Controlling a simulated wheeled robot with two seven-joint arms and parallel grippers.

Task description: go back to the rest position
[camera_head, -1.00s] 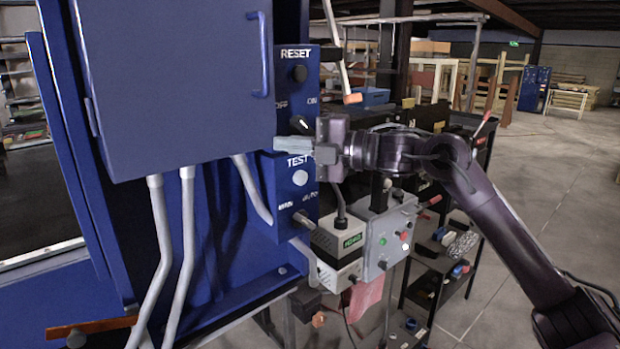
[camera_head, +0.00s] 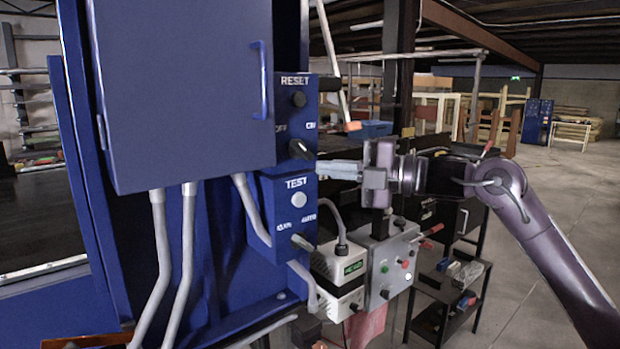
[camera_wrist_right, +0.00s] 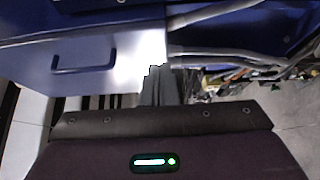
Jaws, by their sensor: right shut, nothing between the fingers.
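My right gripper (camera_head: 340,168) is shut and empty, its grey fingers pointing left toward the blue control boxes. The fingertips are just right of the gap between the upper box with the RESET button (camera_head: 298,99) and the lower box with the TEST button (camera_head: 298,200). In the right wrist view the closed fingers (camera_wrist_right: 162,86) show in front of the blue cabinet, with nothing between them. My right arm comes in from the right. My left gripper is not in view.
A large blue cabinet (camera_head: 180,90) with a handle fills the left. Grey conduits (camera_head: 165,260) run down below it. A grey box with buttons (camera_head: 393,265) and a white device (camera_head: 340,268) stand below my right gripper. A black shelf cart (camera_head: 445,290) stands behind. Open floor lies at right.

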